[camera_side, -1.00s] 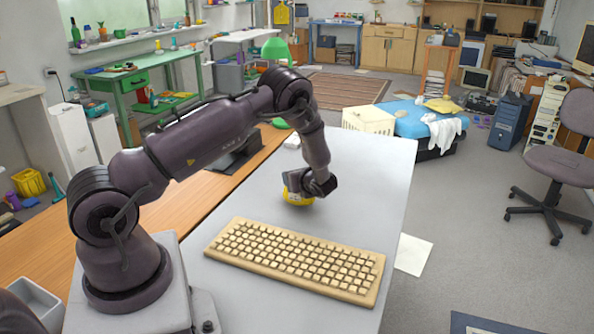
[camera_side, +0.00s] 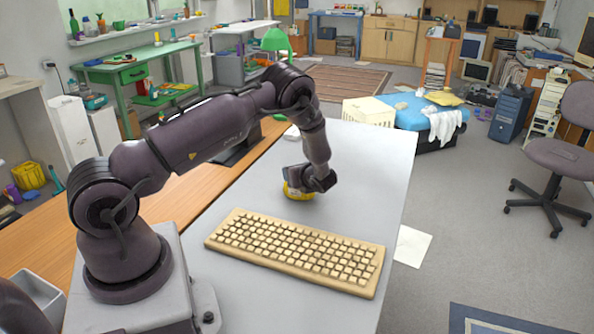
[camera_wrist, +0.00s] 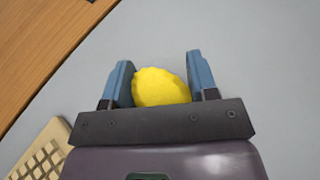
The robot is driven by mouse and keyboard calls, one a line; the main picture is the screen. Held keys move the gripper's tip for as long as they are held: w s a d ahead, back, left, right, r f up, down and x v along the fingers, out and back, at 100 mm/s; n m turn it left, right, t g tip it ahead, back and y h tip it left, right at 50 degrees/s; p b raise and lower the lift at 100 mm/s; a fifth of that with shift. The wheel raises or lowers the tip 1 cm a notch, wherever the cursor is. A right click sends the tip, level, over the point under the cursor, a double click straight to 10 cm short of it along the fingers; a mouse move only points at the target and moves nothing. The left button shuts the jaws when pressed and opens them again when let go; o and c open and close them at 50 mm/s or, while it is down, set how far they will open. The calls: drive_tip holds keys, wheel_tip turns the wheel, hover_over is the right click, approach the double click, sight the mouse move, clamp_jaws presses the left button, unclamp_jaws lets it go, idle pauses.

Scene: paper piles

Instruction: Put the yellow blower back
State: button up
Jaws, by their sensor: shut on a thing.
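The yellow blower (camera_side: 297,193) is at the grey table top, behind the keyboard, partly hidden by my gripper (camera_side: 308,182). In the wrist view the blower (camera_wrist: 162,87) shows as a rounded, bumpy yellow shape between the two blue fingers of my gripper (camera_wrist: 159,64). The gripper is shut on it. The gripper's dark palm hides the blower's lower part in that view. The blower looks to be at or very near the table surface; I cannot tell whether it touches.
A beige keyboard (camera_side: 296,251) lies in front of the blower, and its corner shows in the wrist view (camera_wrist: 42,152). A wooden strip (camera_side: 180,207) runs along the left. The table (camera_side: 365,165) is clear to the right. A cream crate (camera_side: 368,111) stands beyond the far edge.

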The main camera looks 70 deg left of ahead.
drive_tip(key=shift+f, duration=0.15)
drive_tip(key=o, duration=1.3)
drive_tip(key=shift+f, duration=0.15)
drive_tip(key=shift+o, duration=0.2)
drive_tip(key=shift+d, duration=0.1)
drive_tip(key=v, duration=1.3)
drive_tip(key=s+d+r+n+t+h, duration=0.2)
drive_tip(key=s+d+r+n+h, duration=0.4)
drive_tip(key=s+d+r+n, duration=0.3)
drive_tip(key=s+d+r+n+t+h, duration=0.3)
drive_tip(key=s+d+r+n+h, duration=0.4)
drive_tip(key=r, duration=0.8)
drive_tip(key=s+d+n, duration=0.2)
drive_tip(key=s+d, duration=0.2)
drive_tip(key=shift+s+r, duration=0.4)
